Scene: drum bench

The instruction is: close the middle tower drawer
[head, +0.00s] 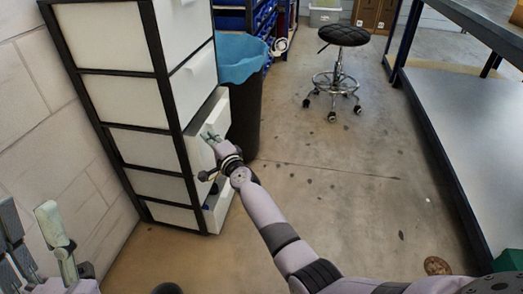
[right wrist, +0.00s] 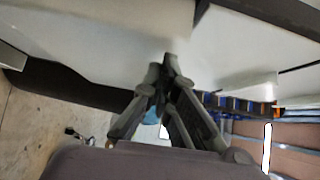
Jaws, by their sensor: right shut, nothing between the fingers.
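The drawer tower has a black frame (head: 170,110) and white drawers, and stands against the wall at the left. Its middle drawer (head: 207,112) sticks out of the frame to the right. My right gripper (head: 211,137) is shut and empty, with its fingertips at the front of that drawer; I cannot tell whether they touch it. In the right wrist view the shut fingertips (right wrist: 169,62) are against or just before a pale drawer surface (right wrist: 100,55). My left gripper (head: 38,235) is open and empty at the lower left, apart from the tower.
A black bin with a blue liner (head: 241,58) stands close beside the tower. A lower drawer (head: 219,208) also shows beyond the frame, partly behind my right arm. A black stool (head: 343,36) stands further back.

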